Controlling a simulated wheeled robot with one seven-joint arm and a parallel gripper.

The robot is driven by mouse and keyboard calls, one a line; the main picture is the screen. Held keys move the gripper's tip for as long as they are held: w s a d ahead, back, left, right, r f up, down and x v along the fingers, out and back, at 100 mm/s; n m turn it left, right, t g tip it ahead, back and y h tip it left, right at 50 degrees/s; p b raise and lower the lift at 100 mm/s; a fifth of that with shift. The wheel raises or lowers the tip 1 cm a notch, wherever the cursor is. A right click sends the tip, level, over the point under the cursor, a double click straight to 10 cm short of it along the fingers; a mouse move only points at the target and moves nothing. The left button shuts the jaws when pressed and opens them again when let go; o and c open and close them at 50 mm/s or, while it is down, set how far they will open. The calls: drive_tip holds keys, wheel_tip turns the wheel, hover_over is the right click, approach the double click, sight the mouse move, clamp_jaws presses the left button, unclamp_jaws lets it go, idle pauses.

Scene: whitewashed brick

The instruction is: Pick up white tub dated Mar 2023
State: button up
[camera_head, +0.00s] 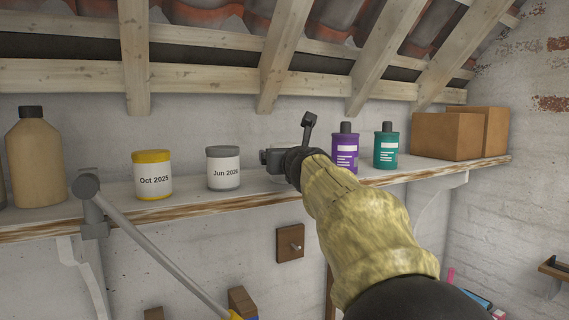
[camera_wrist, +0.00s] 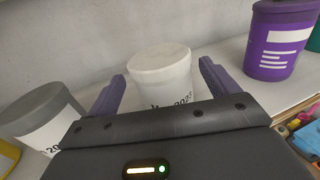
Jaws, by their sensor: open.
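The white tub (camera_wrist: 162,72) has a white lid and stands upright on the shelf. In the wrist view its label is mostly covered by my gripper body; only part of a date shows, and I cannot read it fully. My gripper (camera_wrist: 163,88) is open, with one purple finger on each side of the tub; I cannot tell whether they touch it. In the head view my gripper (camera_head: 277,160) is over the shelf and hides most of the tub. A grey-lidded tub dated Jun (camera_head: 223,168) and a yellow-lidded tub dated Oct 2025 (camera_head: 152,176) stand to the left.
The wooden shelf (camera_head: 205,203) runs along the white brick wall. A purple bottle (camera_head: 345,153) and a teal one (camera_head: 386,150) stand right of my gripper, then cardboard boxes (camera_head: 446,136). A tan bottle (camera_head: 35,160) is far left. Sloping rafters (camera_head: 288,50) hang above.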

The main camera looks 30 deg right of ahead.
drive_tip(key=x, duration=0.4)
drive_tip(key=shift+w+d+f, duration=0.1)
drive_tip(key=shift+d, duration=0.05)
drive_tip(key=c, duration=1.3)
